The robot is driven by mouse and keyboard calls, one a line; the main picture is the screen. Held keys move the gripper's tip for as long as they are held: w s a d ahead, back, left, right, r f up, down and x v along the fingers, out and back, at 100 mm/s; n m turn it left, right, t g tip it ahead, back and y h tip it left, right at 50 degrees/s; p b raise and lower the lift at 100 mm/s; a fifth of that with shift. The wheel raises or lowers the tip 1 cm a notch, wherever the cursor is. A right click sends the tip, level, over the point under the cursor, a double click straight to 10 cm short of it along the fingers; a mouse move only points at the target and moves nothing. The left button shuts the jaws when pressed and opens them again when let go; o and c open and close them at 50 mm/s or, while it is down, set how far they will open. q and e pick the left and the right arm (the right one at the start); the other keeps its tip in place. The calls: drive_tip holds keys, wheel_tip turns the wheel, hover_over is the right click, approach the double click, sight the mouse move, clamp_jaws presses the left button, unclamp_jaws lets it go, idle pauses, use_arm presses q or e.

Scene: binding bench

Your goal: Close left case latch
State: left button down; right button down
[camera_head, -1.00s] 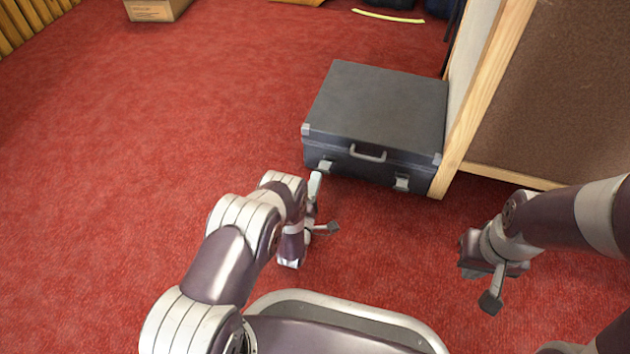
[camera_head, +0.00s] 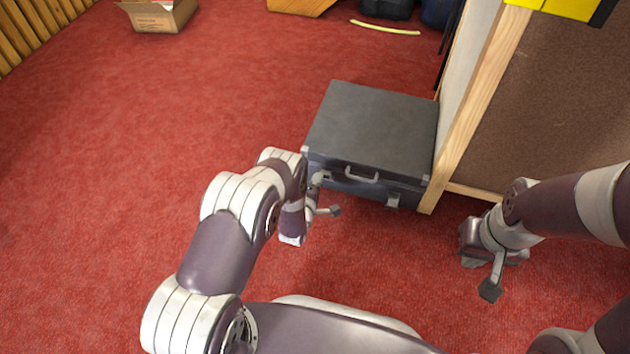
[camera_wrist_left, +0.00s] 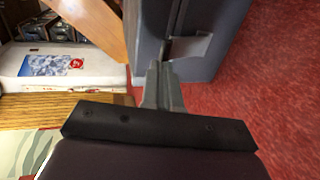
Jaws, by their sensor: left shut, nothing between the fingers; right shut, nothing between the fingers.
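The dark grey case (camera_head: 372,125) lies flat on the red carpet with its lid down. Its front face has a carrying handle (camera_head: 361,175) between two silvery latches. My left gripper (camera_head: 317,184) is shut and empty at the left latch (camera_head: 324,175), which it partly covers in the head view. In the left wrist view the shut fingers (camera_wrist_left: 160,68) end right by the latch plate (camera_wrist_left: 188,48), which stands out from the case; I cannot tell whether they touch. The right latch (camera_head: 393,199) is uncovered. My right gripper (camera_head: 472,262) is shut and empty, away from the case.
A wood-framed brown panel (camera_head: 560,110) stands close against the case's right side. An open cardboard box (camera_head: 158,16) and a yellow strip (camera_head: 385,27) lie far back. The carpet (camera_head: 130,170) left of the case is clear.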

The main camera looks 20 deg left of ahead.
use_arm(q)
drive_tip(key=shift+g, duration=0.6)
drive_tip(key=shift+w+r+p, duration=0.25)
drive_tip(key=shift+w+r, duration=0.3)
drive_tip(key=shift+w, duration=0.35)
drive_tip(key=shift+w+r+p, duration=0.2)
drive_tip(key=shift+w+r, duration=0.3)
drive_tip(key=shift+w, duration=0.4)
drive_tip(key=shift+w+r, duration=0.15)
